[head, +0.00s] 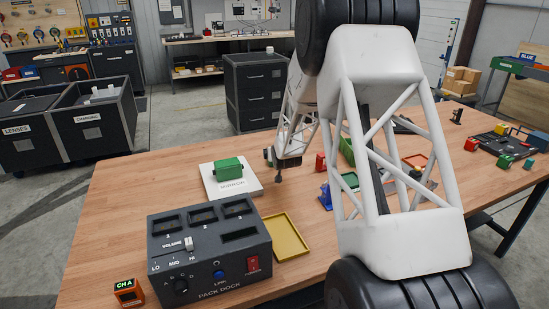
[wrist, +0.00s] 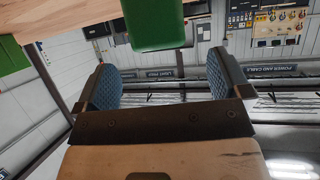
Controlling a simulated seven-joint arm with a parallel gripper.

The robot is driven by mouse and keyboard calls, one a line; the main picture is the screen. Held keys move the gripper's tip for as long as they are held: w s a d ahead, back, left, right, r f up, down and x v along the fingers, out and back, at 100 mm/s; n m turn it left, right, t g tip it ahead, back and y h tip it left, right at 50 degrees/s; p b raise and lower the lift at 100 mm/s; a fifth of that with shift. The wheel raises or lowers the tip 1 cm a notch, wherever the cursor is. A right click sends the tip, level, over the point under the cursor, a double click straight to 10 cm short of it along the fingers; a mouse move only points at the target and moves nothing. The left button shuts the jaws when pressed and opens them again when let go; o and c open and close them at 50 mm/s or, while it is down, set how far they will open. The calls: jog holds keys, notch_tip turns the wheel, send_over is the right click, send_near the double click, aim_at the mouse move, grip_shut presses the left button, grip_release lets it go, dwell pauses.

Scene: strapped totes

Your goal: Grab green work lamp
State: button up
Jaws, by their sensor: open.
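A green boxy item (head: 228,168), which looks like the work lamp, sits on a white plate lettered "MIRROR" (head: 220,185) on the wooden table. My gripper (head: 270,158) is just to the right of it, low over the table. In the wrist view, my gripper (wrist: 161,68) shows two blue padded fingers spread apart with nothing between them. A green body (wrist: 155,24) is beyond the fingertips, roughly centred between them and apart from the pads. Another green shape (wrist: 14,58) is at the left edge. Which green thing each is, I cannot tell surely.
A black pack dock (head: 208,250) stands in front of the plate, with a yellow tray (head: 284,237) at its right. A small orange box (head: 128,292) is at the front left. My arm hides part of the right side, where several coloured items lie.

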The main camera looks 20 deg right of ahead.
jog(key=shift+w, duration=0.1)
jog(key=shift+x, duration=2.5)
jog(key=shift+d, duration=0.1)
jog(key=c, duration=1.1)
jog(key=shift+r, duration=0.15)
jog(key=shift+r, duration=1.75)
jog(key=s+a, duration=0.1)
jog(key=s, duration=0.4)
jog(key=s+a+r, duration=0.1)
jog(key=s, duration=0.4)
jog(key=s+a, duration=0.1)
jog(key=s, duration=0.4)
jog(key=shift+s+a+r, duration=0.15)
jog(key=shift+s+a, duration=0.15)
jog(key=shift+a, duration=0.1)
